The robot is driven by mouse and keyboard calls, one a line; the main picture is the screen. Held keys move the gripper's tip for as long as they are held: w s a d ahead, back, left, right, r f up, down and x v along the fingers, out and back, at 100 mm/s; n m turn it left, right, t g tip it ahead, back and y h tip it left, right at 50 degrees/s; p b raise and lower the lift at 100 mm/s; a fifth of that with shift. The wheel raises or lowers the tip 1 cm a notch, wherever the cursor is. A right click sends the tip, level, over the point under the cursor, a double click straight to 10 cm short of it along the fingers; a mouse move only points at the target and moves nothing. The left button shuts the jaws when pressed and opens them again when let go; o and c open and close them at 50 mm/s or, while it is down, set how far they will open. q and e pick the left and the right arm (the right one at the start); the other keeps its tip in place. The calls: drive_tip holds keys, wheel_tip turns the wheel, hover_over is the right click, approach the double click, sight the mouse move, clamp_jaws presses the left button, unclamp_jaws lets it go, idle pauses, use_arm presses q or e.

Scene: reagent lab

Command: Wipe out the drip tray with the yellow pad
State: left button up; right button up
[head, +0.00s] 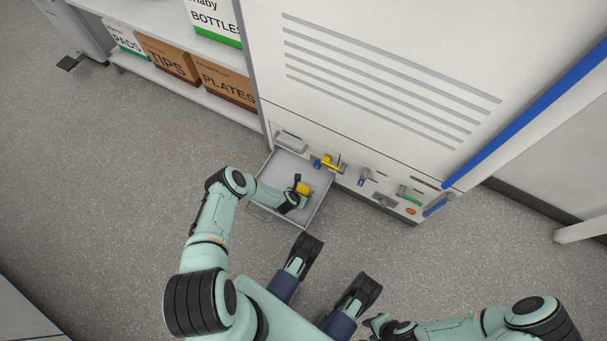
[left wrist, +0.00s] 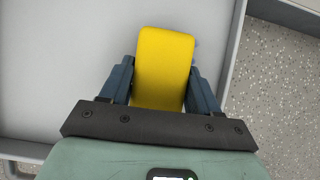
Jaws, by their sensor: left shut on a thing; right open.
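The yellow pad (head: 303,187) is between the fingers of my left gripper (head: 298,192), which is shut on it inside the drip tray. In the left wrist view the yellow pad (left wrist: 163,68) shows large between the two dark blue fingers. The drip tray (head: 273,212) is a shallow pale grey drawer pulled out from the white cabinet. Its bare floor (left wrist: 55,65) fills the left of the wrist view. A small bit of blue shows beside the pad there. Whether the pad touches the floor I cannot tell. My right gripper (head: 373,326) is open and empty, low in the head view, away from the tray.
A yellow-handled valve (head: 329,162) and several other taps stick out from the cabinet front (head: 360,90) by the tray's back right. The tray's front handle (head: 260,212) faces the room. A shelf of boxes (head: 168,60) stands at left. Floor right of the tray is clear.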

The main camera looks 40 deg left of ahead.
use_arm(q)
drive_tip(key=shift+s+a+r, duration=0.1)
drive_tip(key=shift+a, duration=1.1)
drive_tip(key=shift+w, duration=0.6)
drive_tip(key=shift+w+d+p, duration=0.2)
drive_tip(key=shift+d+p, duration=0.1)
drive_tip(key=shift+d, duration=1.35)
drive_tip(key=shift+w+d, duration=0.15)
drive_tip(key=shift+d, duration=0.8)
drive_tip(key=shift+w+d, duration=0.1)
drive_tip(key=shift+d, duration=0.85)
drive_tip(key=shift+d, duration=0.1)
wheel_tip(320, 180, up, 3)
drive_tip(key=p, duration=0.2)
drive_tip(key=shift+d+f+p, duration=0.1)
drive_tip(key=shift+f+p, duration=0.1)
drive_tip(key=shift+p, duration=0.1)
drive_tip(key=r+p, duration=0.1)
drive_tip(key=r, duration=0.1)
drive_tip(key=r+p, duration=0.1)
drive_tip(key=shift+a+r+p, duration=0.2)
drive_tip(key=shift+a+p, duration=0.05)
drive_tip(key=shift+p, duration=0.1)
drive_tip(key=shift+f, duration=0.1)
